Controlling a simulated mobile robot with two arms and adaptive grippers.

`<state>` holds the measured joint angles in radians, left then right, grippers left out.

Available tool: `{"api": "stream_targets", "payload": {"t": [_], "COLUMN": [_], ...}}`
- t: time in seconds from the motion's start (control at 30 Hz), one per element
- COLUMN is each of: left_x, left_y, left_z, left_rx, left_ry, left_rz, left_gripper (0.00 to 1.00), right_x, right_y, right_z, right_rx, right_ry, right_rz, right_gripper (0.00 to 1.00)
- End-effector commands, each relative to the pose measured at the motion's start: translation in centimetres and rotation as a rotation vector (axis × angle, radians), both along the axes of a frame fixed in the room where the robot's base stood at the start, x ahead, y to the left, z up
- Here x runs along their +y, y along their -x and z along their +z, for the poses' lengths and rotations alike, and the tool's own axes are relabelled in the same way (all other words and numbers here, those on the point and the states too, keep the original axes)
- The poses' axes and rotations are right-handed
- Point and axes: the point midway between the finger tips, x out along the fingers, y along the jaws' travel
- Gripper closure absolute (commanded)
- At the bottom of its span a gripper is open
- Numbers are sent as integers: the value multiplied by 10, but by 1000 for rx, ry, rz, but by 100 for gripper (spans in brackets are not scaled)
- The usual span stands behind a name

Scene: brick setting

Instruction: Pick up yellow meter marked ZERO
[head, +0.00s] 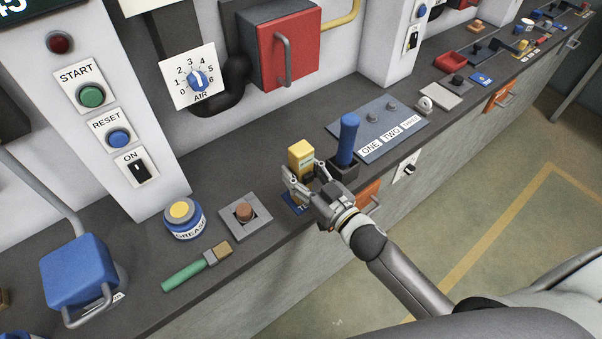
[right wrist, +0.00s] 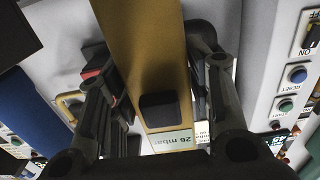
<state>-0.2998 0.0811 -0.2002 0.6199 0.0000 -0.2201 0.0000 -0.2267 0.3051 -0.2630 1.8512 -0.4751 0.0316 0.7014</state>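The yellow meter (head: 301,156) stands upright near the counter's front edge, left of a blue-handled joystick. My right gripper (head: 308,176) is at it, with a finger on each side. No ZERO mark is readable. A blue label lies at its foot, partly hidden by the gripper. My left gripper is not in view.
The blue joystick (head: 348,138) stands close right of the gripper. A brown button on a grey plate (head: 245,213), a green-handled brush (head: 197,267) and a grease tin (head: 184,219) lie to the left. A ONE TWO THREE panel (head: 380,129) is behind. An orange drawer (head: 368,194) is below.

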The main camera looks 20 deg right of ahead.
Motion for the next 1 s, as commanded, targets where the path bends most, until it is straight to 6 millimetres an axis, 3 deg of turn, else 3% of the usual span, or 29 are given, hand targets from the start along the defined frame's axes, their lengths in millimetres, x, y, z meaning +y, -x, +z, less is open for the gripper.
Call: {"api": "stream_targets", "payload": {"t": [0.03,0.23,0.67,0.83,1.0], "left_x": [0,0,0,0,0], "left_y": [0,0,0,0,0], "left_z": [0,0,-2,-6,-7], "left_rx": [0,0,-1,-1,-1], "left_ry": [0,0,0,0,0], "left_rz": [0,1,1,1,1], "left_gripper": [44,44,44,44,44], "right_x": [0,0,0,0,0], "right_y": [0,0,0,0,26], "right_z": [0,0,9,32,61], "right_rx": [0,0,-5,-9,-4], "right_ry": [0,0,-1,3,0], "right_rz": [0,0,2,3,3], "right_gripper": [65,89,90,90,90]}}
